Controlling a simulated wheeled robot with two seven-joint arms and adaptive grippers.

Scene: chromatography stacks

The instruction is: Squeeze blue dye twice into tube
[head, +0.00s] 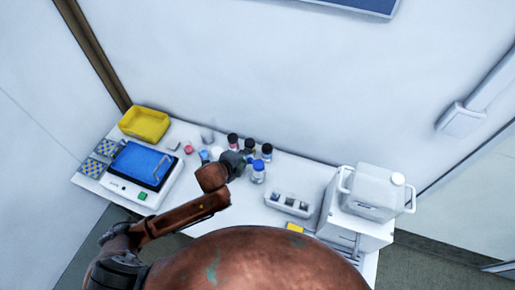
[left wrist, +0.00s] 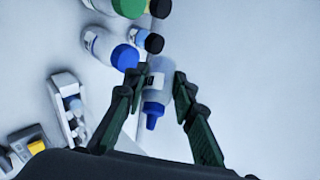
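My left gripper (head: 240,160) reaches over the white table among small bottles. In the left wrist view its two dark green fingers (left wrist: 160,80) flank a pale dropper bottle (left wrist: 159,72) with a blue pointed tip. The fingers look shut on it. Its tip points toward the bottom of that view, and it leans differently from the standing bottles. A white rack (head: 289,204) stands to the gripper's right; it also shows in the left wrist view (left wrist: 62,95), with small pale pieces in it. I cannot make out the tube clearly. My right gripper is not in view.
A large blue-capped bottle (head: 258,172) stands close to the gripper, with several dark-capped bottles (head: 233,141) behind. A blue-topped device (head: 143,165) and a yellow tray (head: 145,123) are at left. A white jug (head: 372,193) stands at right.

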